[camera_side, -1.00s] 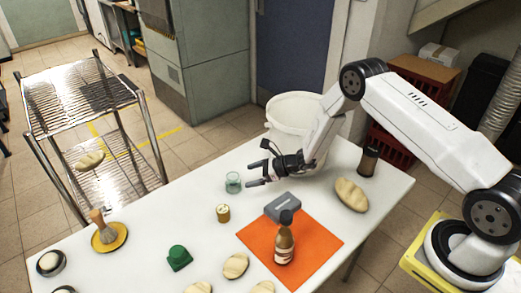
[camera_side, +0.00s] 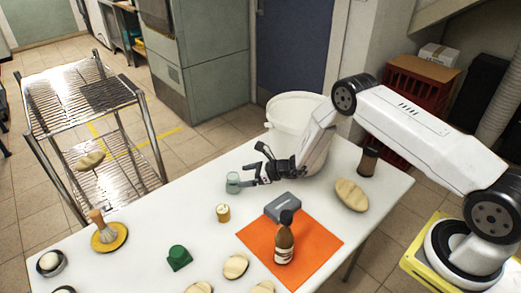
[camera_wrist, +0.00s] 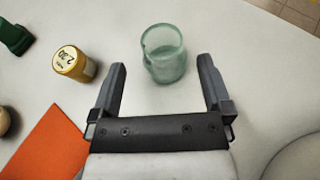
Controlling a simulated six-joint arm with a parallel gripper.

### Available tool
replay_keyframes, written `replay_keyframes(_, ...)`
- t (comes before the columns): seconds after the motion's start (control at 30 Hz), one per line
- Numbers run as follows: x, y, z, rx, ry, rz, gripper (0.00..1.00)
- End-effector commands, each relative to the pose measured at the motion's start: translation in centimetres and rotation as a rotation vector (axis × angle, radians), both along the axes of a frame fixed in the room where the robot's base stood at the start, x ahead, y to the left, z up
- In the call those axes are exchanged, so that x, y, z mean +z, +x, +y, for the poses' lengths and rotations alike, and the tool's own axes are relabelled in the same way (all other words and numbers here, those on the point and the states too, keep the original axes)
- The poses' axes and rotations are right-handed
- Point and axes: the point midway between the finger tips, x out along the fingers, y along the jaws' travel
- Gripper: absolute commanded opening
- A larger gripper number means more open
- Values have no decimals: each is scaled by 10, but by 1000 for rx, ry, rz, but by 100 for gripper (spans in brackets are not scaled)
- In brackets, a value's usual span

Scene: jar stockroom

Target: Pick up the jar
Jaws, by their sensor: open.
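The jar (camera_side: 233,182) is a small, pale green glass vessel standing upright on the white table. In the wrist view the jar (camera_wrist: 164,53) is ahead of my fingers, with its open rim showing. My gripper (camera_side: 250,179) is open and low over the table, to the right of the jar in the side view.
A yellow-lidded weight or tin (camera_side: 223,213) stands near the jar, left of my fingers in the wrist view (camera_wrist: 75,63). A grey box (camera_side: 283,207) and brown bottle (camera_side: 284,243) are by the orange mat (camera_side: 318,243). A white bucket (camera_side: 290,112) stands behind my gripper.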

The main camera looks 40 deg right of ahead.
Motion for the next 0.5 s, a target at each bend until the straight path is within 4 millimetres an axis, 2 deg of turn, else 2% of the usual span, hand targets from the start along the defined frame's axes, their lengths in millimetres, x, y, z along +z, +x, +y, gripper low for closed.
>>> replay_keyframes(0.27, -4, 8, 6, 3, 0, -1, 100)
replay_keyframes(0.5, -12, 24, 18, 2, 1, -1, 100)
